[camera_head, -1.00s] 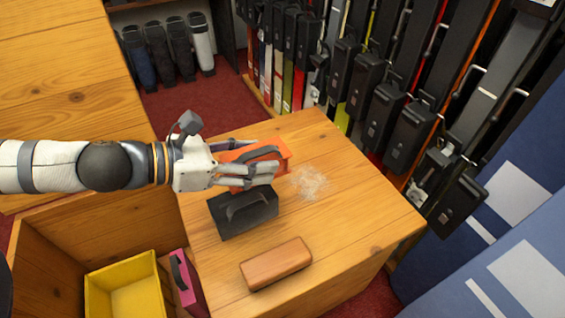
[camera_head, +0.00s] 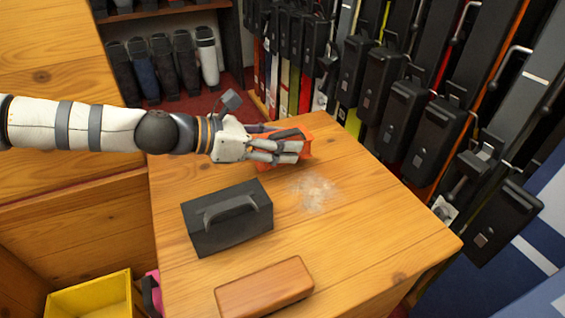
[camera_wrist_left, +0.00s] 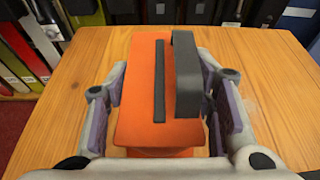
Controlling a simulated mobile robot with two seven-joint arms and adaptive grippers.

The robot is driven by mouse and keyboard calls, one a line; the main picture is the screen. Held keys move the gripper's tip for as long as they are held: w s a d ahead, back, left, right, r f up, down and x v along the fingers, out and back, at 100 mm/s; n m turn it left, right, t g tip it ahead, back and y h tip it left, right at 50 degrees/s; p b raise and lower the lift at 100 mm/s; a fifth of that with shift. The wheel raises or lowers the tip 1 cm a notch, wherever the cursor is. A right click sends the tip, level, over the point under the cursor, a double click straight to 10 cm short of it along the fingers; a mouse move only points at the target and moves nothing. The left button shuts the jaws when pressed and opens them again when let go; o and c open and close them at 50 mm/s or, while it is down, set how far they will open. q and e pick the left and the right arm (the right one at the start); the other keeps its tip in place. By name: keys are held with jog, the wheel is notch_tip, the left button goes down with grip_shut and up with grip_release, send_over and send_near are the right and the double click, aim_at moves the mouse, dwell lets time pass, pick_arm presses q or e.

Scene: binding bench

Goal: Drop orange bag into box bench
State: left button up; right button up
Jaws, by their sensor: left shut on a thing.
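The orange bag (camera_head: 304,146) is a boxy bag with a dark handle, at the far part of the wooden bench top. My left gripper (camera_head: 276,148) is shut on it, with fingers along its sides. In the left wrist view the orange bag (camera_wrist_left: 150,90) fills the middle, its dark handle at the right, between the finger pads of my left gripper (camera_wrist_left: 160,115). I cannot tell whether the bag touches the bench top. A wooden box compartment (camera_head: 85,215) opens at the bench's left side, low in the picture. My right gripper is not in view.
A black bag with a handle (camera_head: 228,218) and a brown block (camera_head: 264,288) lie on the bench top (camera_head: 370,235). A yellow bin (camera_head: 95,296) and a pink item (camera_head: 152,290) are at lower left. Dark cases line a rack (camera_head: 400,110) at the right.

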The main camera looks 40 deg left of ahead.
pick_arm(q)
notch_tip(320, 180, down, 4)
jog(key=shift+w+f+b, duration=0.1)
jog(key=shift+b, duration=1)
jog(key=shift+r, duration=0.45)
jog(key=shift+f, duration=0.25)
jog(key=o, duration=1)
jog(key=shift+c, duration=0.2)
jog(key=shift+r, duration=0.1)
